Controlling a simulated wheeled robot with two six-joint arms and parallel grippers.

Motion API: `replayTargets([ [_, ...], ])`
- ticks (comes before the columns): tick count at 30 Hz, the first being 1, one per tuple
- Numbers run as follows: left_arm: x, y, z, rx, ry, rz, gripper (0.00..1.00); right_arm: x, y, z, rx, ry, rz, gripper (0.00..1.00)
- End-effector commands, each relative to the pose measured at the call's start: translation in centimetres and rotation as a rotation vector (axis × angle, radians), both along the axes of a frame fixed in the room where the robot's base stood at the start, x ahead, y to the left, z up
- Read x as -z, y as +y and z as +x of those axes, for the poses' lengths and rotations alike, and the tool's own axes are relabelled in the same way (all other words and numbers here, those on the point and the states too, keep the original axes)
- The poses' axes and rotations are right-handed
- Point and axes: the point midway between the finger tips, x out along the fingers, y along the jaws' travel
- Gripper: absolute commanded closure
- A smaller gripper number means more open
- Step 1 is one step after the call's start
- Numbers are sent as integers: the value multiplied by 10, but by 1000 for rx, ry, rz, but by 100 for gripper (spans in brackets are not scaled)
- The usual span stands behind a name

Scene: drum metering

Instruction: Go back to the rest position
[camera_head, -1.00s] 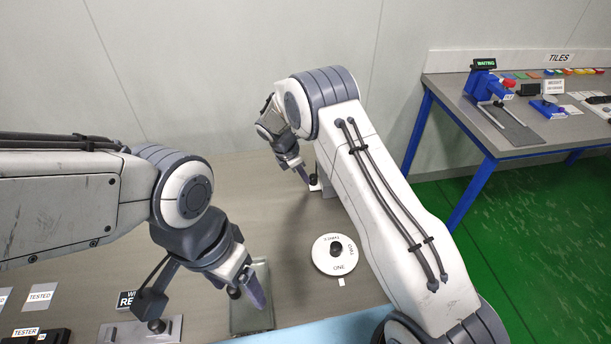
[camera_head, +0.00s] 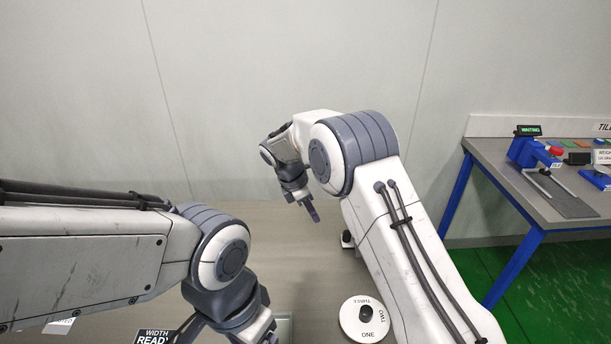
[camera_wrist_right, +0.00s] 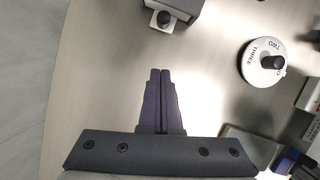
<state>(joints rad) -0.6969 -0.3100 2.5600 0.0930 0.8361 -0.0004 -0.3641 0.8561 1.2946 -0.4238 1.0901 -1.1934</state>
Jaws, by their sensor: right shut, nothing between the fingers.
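My right gripper (camera_head: 312,212) points down above the grey table, near its far side, and touches nothing. In the right wrist view its two dark fingers (camera_wrist_right: 160,72) are together with nothing between them. My left gripper (camera_head: 268,335) is at the bottom edge of the head view; its fingertips are cut off, so its opening does not show.
A white dial (camera_head: 364,320) marked ONE, TWO, THREE lies on the table; it also shows in the right wrist view (camera_wrist_right: 250,68). A grey box with a black knob (camera_wrist_right: 163,18) stands nearby. At right, a blue-legged bench (camera_head: 487,150) holds a blue device (camera_head: 533,152).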

Motion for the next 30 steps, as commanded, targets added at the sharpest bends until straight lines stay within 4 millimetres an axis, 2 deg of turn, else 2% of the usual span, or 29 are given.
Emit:
replayTargets([
  [2,0,0,0,0,0,0,21,-3,2,-3,7,-3,5,100],
  [5,0,0,0,0,0,0,21,-17,11,-17,49,-22,33,100],
  [8,0,0,0,0,0,0,21,-41,27,-50,147,-55,93,100],
  [12,0,0,0,0,0,0,21,-77,48,-122,351,-97,203,100],
  [15,0,0,0,0,0,0,21,-95,55,-178,509,-113,276,100],
  [21,0,0,0,0,0,0,21,-108,49,-289,832,-114,394,100],
  [25,0,0,0,0,0,0,21,-103,38,-341,998,-102,434,100],
  [27,0,0,0,0,0,0,21,-100,34,-359,1060,-96,446,100],
  [30,0,0,0,0,0,0,21,-96,30,-373,1116,-91,453,100],
])
